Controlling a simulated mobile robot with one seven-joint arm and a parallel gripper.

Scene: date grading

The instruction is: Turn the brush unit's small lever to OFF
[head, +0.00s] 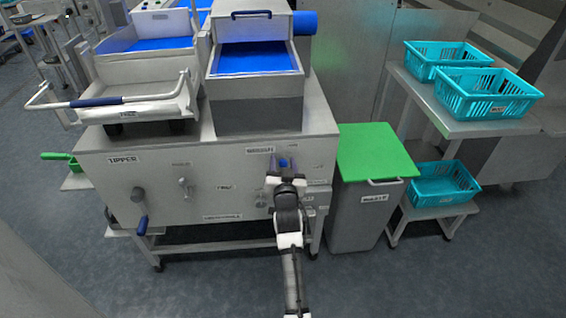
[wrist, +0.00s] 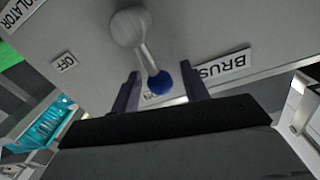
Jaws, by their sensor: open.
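The brush unit's small lever (wrist: 146,58) shows in the wrist view, with a round grey hub and a blue tip (wrist: 159,82). Its tip points toward a small, mostly hidden label, away from the OFF label (wrist: 64,62) at the left. My gripper (wrist: 163,84) is open, with one dark finger on each side of the blue tip; I cannot tell whether either touches it. In the head view my gripper (head: 284,170) is at the right part of the machine's front panel, and my arm hides much of the lever there.
A BRUSH label (wrist: 222,68) is beside the lever. The grey front panel (head: 150,200) carries other levers and a blue-handled crank (head: 142,225). A green-lidded bin (head: 375,152) stands close to the right of the machine. Turquoise crates (head: 487,92) sit on a table farther right.

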